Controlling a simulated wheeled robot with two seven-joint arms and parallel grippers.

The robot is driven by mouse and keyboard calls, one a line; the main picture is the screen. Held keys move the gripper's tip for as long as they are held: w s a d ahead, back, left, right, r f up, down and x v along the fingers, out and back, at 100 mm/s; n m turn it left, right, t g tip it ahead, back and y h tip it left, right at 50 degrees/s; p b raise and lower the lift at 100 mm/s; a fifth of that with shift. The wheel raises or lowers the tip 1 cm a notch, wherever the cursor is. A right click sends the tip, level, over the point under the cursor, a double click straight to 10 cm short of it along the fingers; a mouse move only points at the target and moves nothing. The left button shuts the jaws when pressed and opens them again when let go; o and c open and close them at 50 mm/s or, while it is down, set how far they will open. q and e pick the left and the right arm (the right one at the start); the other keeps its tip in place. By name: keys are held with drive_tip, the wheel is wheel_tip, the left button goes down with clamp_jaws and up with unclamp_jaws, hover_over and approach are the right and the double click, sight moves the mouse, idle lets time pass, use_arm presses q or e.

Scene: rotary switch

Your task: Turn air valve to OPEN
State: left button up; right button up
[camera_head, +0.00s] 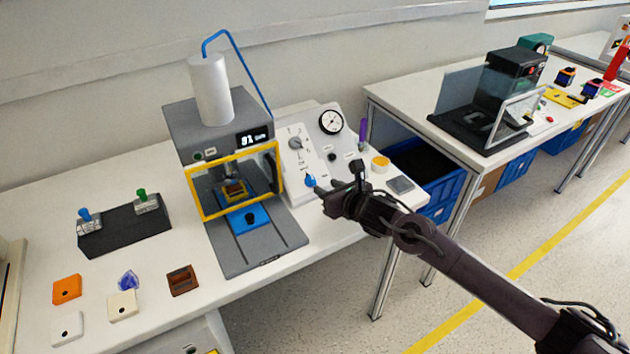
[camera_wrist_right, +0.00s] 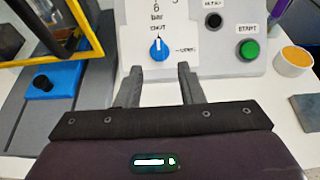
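The air valve is a blue knob (camera_wrist_right: 159,48) on the sloped white control panel (camera_wrist_right: 190,22). Its white pointer line stands upright, toward the SHUT label; the OPEN label is to its right. The knob also shows in the head view (camera_head: 310,180), just left of my right gripper (camera_head: 321,189). In the right wrist view my right gripper (camera_wrist_right: 160,75) has its two fingers apart, with nothing between them. The knob lies just beyond the fingertips, between their lines. My left gripper is not in view.
The panel has a gauge (camera_head: 331,121), a grey knob (camera_head: 295,143) and a green START button (camera_wrist_right: 249,50). Left of it stands a press with a yellow frame (camera_head: 203,213). An orange-topped cup (camera_head: 380,164) and grey square (camera_head: 400,185) lie to the right.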

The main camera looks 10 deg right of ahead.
sight(313, 180)
drive_tip(key=shift+x, duration=3.75)
drive_tip(key=c, duration=0.6)
drive_tip(key=shift+c, duration=0.2)
